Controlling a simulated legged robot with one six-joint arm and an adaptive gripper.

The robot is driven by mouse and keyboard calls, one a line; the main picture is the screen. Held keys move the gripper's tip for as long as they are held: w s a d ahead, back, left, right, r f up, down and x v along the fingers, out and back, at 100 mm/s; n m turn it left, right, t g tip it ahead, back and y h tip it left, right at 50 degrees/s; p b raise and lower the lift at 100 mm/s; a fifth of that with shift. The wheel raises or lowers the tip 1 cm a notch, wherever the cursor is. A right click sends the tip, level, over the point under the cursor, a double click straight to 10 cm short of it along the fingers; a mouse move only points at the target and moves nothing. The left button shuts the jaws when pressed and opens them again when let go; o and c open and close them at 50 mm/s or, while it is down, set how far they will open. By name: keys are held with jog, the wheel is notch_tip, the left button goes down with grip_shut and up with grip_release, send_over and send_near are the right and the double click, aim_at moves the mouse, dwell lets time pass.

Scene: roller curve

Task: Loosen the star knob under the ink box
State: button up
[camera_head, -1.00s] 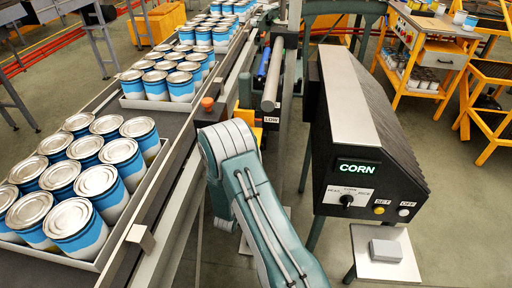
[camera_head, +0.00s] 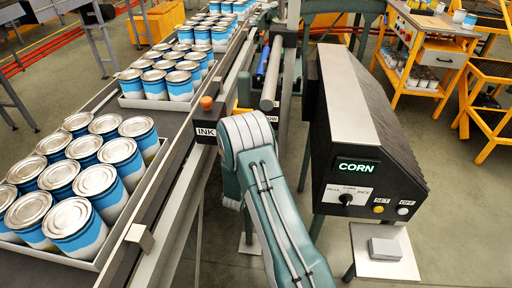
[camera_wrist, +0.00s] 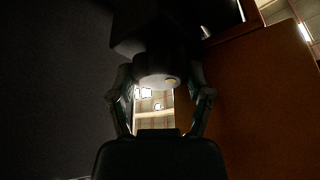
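The ink box (camera_head: 206,132) is a small dark box with an INK label, on the conveyor's right rail with an orange cap above it. In the wrist view, which looks upward, a dark round part with a pale lower face (camera_wrist: 157,80) hangs between my fingers; it seems to be the knob, but its star shape is not clear. My gripper (camera_wrist: 160,92) is open, one finger on each side of this part. I cannot tell whether either finger touches it. In the head view my gripper is hidden behind my arm and the rail.
A tray of blue-and-white cans (camera_head: 85,185) stands on the conveyor at left, with more trays behind. A black console (camera_head: 360,130) reading CORN stands close on the right. In the wrist view a dark wall (camera_wrist: 50,90) and a brown panel (camera_wrist: 255,100) flank my gripper.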

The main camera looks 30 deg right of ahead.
jog(key=shift+n, duration=0.5)
jog(key=n+t, duration=0.1)
jog(key=n, duration=0.1)
jog(key=n+t+y, duration=0.1)
jog(key=n, duration=0.2)
jog(key=shift+t+y, duration=0.3)
jog(key=shift+t, duration=0.1)
jog(key=n+t+y, duration=0.1)
jog(key=n, duration=0.2)
jog(key=n+t+y, duration=0.1)
jog(key=n, duration=0.1)
jog(key=shift+w+r+n, duration=0.1)
jog(key=shift+n, duration=0.3)
jog(key=n+y, duration=0.2)
jog(key=n, duration=0.1)
jog(key=n+t+y, duration=0.1)
jog(key=n, duration=0.2)
jog(key=shift+y, duration=0.4)
jog(key=shift+a+n+y, duration=0.1)
jog(key=shift+n+y, duration=0.9)
jog(key=shift+n, duration=1.4)
jog(key=o, duration=1.1)
jog(key=shift+w, duration=0.1)
jog(key=shift+o, duration=0.2)
